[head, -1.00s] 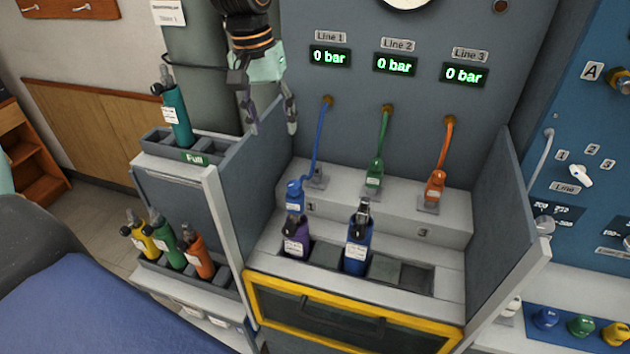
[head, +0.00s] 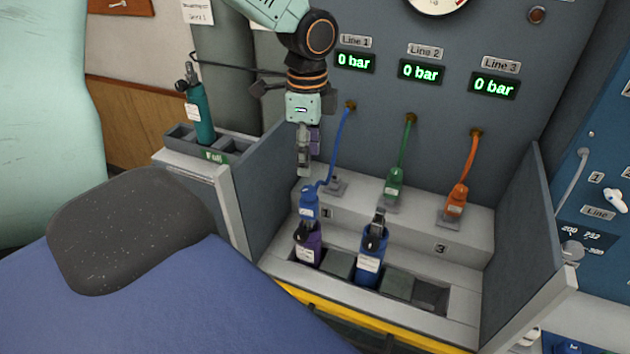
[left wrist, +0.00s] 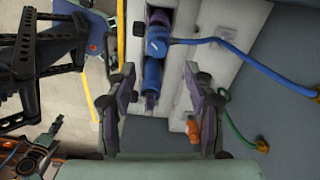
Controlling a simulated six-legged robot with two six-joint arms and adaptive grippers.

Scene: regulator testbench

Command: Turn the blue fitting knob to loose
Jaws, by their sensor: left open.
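The blue fitting (head: 309,204) stands at the Line 1 place, at the end of a blue hose (head: 338,145). It also shows in the left wrist view (left wrist: 158,42), at top centre. My left gripper (head: 305,168) points down just above and behind the blue fitting, apart from it. In the left wrist view its two fingers are spread wide (left wrist: 162,88), with nothing held between them. The knob's loose or tight setting is too small to tell. My right gripper does not show.
A purple bottle (head: 307,245) and a blue bottle (head: 372,258) stand in the front rack. Green (head: 394,186) and orange (head: 456,202) fittings sit to the right. Grey side panels (head: 524,240) bound the bench. A teal bottle (head: 200,118) stands at left. All displays read 0 bar.

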